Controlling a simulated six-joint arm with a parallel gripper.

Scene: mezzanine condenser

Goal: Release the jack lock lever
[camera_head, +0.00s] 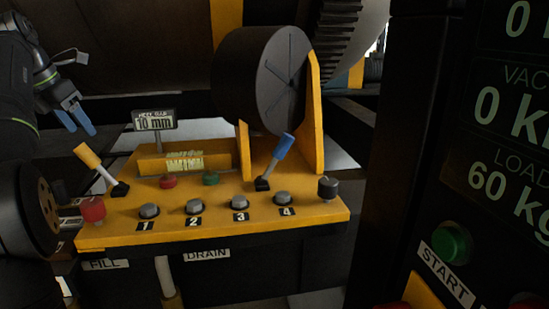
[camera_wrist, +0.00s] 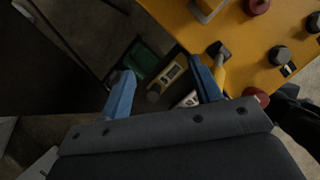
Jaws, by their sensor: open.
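Two levers stand on the yellow control panel (camera_head: 235,232). One has a yellow handle (camera_head: 88,155) on a black base at the left and leans left. The other has a blue handle (camera_head: 282,146) at the middle right and leans right. I cannot read a label saying which is the jack lock lever. My gripper (camera_head: 76,117), with blue fingers, is open and empty, above and left of the yellow lever. In the wrist view my gripper (camera_wrist: 158,68) has the yellow lever (camera_wrist: 219,70) just outside its right finger, which partly overlaps it; contact cannot be told.
Numbered grey knobs (camera_head: 194,207), a red knob (camera_head: 92,209), a black knob (camera_head: 327,187) and a "10 mm" sign (camera_head: 154,120) crowd the panel. A large dark cylinder (camera_head: 260,80) stands behind. A display cabinet with a green START button (camera_head: 452,243) is at right.

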